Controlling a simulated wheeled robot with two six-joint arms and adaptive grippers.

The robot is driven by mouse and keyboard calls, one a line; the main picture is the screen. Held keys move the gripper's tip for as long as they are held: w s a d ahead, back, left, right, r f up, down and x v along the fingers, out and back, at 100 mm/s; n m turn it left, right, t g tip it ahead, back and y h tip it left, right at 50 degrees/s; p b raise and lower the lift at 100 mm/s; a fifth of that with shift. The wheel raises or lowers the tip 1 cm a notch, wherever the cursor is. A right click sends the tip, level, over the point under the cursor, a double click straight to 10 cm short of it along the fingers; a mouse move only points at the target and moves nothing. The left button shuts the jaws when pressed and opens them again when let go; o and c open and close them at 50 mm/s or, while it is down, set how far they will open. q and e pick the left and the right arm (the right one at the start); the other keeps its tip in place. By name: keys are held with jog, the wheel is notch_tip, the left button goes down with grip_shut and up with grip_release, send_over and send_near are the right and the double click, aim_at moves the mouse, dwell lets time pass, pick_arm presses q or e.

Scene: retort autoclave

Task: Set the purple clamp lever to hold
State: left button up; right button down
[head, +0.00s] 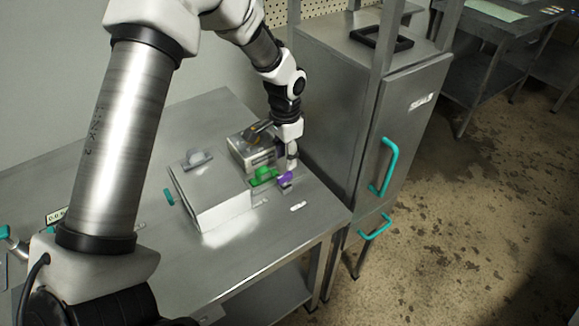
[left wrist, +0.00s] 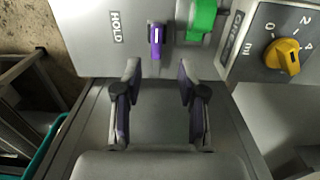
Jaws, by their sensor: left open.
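The purple clamp lever (left wrist: 156,40) shows in the left wrist view, mounted on a grey metal face beyond my fingertips. In the head view the purple lever (head: 285,177) sits by the right side of the table. A HOLD label (left wrist: 117,27) is to the left of the lever in the left wrist view. My left gripper (left wrist: 160,78) is open and empty, its two fingers spread short of the lever, which lies between their lines. In the head view the left gripper (head: 291,158) is just above the lever. My right gripper is in neither view.
A green handle (left wrist: 202,18) is close beside the purple lever, and a yellow numbered knob (left wrist: 285,55) is further right. In the head view a metal box (head: 212,195) stands on the steel table (head: 120,170). A tall cabinet (head: 335,105) with teal handles stands close behind the gripper.

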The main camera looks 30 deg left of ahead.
aim_at(284, 175)
pick_arm(q)
jog(key=shift+s+d+f, duration=0.15)
jog(key=shift+s+f, duration=0.3)
jog(key=shift+f, duration=0.2)
jog(key=shift+s+d+f, duration=0.1)
jog(key=shift+s+f, duration=0.35)
jog(key=shift+f, duration=0.15)
jog(key=f, duration=0.2)
jog(key=w+f, duration=0.1)
jog(key=shift+a+f+p, duration=0.15)
jog(key=shift+a+p, duration=0.1)
jog(key=shift+p, duration=0.05)
jog(key=shift+w+f, duration=0.15)
jog(key=shift+f, duration=0.2)
jog(key=shift+s+d+r, duration=0.1)
jog(key=shift+s+r, duration=0.15)
jog(key=shift+s, duration=0.1)
jog(key=c, duration=0.3)
grip_shut()
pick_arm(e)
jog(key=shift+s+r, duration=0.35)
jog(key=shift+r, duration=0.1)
